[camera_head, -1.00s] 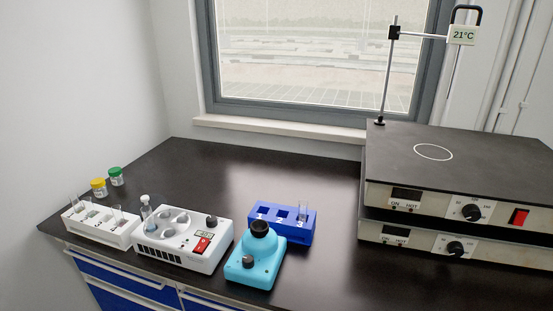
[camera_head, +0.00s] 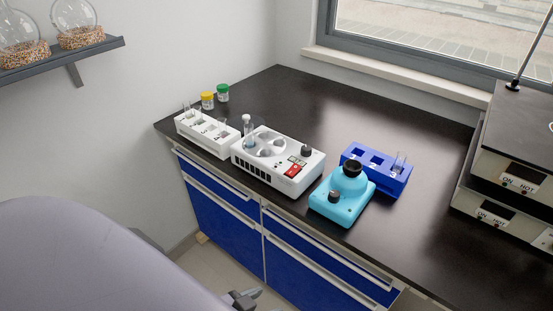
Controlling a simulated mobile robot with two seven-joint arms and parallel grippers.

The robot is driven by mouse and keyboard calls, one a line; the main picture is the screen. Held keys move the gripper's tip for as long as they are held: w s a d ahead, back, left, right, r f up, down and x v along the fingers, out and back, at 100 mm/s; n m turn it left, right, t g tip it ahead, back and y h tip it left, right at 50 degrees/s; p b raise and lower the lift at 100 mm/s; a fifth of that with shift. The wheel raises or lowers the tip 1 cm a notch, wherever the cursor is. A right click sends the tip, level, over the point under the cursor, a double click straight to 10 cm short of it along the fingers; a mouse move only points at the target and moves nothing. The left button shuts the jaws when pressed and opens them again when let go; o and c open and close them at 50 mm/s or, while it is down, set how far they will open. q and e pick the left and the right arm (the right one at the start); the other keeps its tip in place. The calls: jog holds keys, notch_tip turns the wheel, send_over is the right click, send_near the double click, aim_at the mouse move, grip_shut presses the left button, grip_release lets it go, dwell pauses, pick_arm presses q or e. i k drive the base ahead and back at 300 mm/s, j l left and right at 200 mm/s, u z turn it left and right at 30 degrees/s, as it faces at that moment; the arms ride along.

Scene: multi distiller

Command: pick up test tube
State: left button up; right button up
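A clear test tube (camera_head: 399,163) stands upright in the right slot of the blue numbered rack (camera_head: 376,174). More clear tubes (camera_head: 187,108) stand in the white rack (camera_head: 207,134) at the left end of the counter. A small clear vessel with a pale top (camera_head: 247,128) stands in the left part of the white device (camera_head: 278,157). My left arm covers the lower left. The tip of what looks like my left gripper (camera_head: 244,299) shows at the bottom edge, below and in front of the counter, away from the tubes; its opening is unclear. My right gripper is out of view.
A turquoise mixer with a black cup (camera_head: 342,197) stands in front of the blue rack. Yellow-lidded (camera_head: 207,101) and green-lidded (camera_head: 223,93) jars stand behind the white rack. Stacked hot plates (camera_head: 500,190) are at right. A shelf (camera_head: 70,57) holds flasks. The counter's back middle is clear.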

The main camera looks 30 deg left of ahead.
aim_at(248, 127)
jog(key=u, duration=1.25)
